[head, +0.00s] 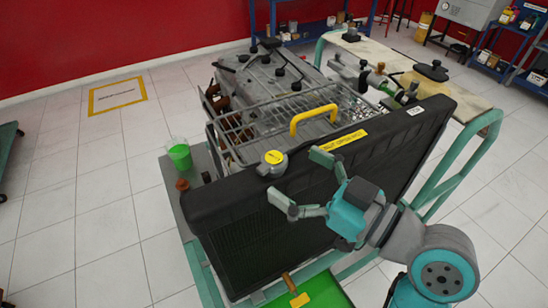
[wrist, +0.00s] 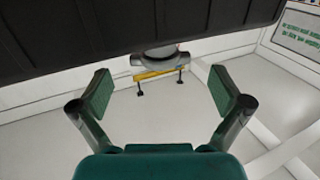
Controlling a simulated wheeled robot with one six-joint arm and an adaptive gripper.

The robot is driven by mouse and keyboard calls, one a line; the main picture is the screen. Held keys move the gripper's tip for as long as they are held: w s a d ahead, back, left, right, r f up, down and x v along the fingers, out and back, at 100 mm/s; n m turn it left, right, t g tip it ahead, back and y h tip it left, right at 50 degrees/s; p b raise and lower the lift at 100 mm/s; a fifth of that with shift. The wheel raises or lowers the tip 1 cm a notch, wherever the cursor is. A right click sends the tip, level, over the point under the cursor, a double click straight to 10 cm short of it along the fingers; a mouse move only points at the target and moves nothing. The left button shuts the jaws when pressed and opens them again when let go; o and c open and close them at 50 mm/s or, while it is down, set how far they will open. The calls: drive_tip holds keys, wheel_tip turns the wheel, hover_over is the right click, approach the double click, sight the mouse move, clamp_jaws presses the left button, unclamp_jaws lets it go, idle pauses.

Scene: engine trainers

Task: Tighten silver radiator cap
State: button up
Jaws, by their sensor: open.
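The silver radiator cap (head: 273,163), with a yellow label on top, sits at the top edge of the black radiator (head: 350,150), towards its left end. My gripper (head: 300,178) is open and empty, to the right of the cap in the head view, with its fingers pointing towards it. In the wrist view my gripper (wrist: 160,92) has its two green pads wide apart. A grey rounded part, which looks like the cap (wrist: 160,55), shows beyond and between the pads, below the dark radiator edge (wrist: 130,22). The pads do not touch it.
A yellow handle (head: 313,117) arches up behind the radiator, near my upper finger. The engine (head: 270,75) and a wire rack lie behind. A green cup (head: 180,156) stands left of the radiator.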

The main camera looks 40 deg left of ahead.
sight(284, 167)
drive_tip(key=shift+a, duration=2.35)
drive_tip(key=c, duration=1.2)
